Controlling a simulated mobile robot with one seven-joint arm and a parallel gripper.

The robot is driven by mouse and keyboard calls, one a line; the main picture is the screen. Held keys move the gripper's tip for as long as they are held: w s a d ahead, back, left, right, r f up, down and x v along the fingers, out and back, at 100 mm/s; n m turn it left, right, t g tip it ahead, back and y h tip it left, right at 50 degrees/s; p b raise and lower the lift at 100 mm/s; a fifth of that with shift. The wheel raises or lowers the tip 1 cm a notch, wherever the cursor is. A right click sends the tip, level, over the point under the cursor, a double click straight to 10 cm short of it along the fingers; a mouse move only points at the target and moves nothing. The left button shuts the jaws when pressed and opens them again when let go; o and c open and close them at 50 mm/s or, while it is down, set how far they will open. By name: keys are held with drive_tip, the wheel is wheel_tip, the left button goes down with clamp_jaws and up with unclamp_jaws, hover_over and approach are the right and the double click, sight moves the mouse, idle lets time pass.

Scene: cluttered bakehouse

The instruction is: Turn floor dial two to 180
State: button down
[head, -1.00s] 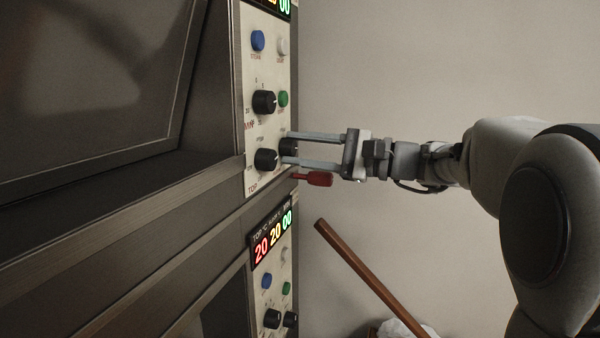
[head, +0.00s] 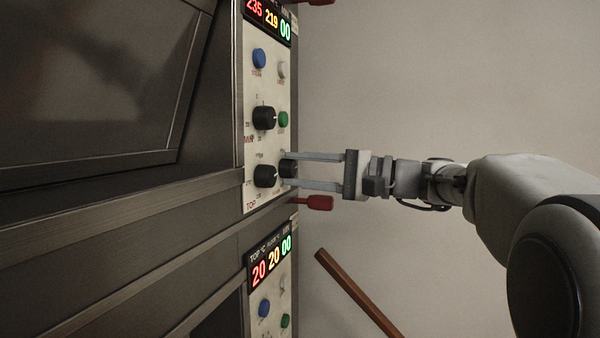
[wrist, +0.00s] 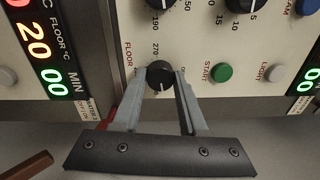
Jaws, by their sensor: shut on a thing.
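The upper oven control panel (head: 254,90) stands left of my arm in the head view, with a lit display reading 235, 219 and 00. My gripper (head: 292,170) reaches it from the right, level. Its two fingers are shut on the black floor dial (head: 288,168) at the panel's lower right edge. In the wrist view the floor dial (wrist: 160,75) sits between the fingertips, with FLOOR, 270 and 90 printed around it.
Another black dial (head: 264,118), a green START button (head: 283,119) and a blue button (head: 259,58) are on the same panel. A red handle (head: 315,203) juts out just below my gripper. A lower display (head: 270,260) reads 20, 20, 00. A wooden pole (head: 355,293) leans below.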

drive_tip(key=shift+c, duration=2.2)
unclamp_jaws()
drive_tip(key=shift+d, duration=0.1)
drive_tip(key=p+v, duration=0.1)
drive_tip(key=v, duration=1.6)
drive_tip(key=shift+d+p, duration=0.2)
drive_tip(key=shift+p, duration=0.15)
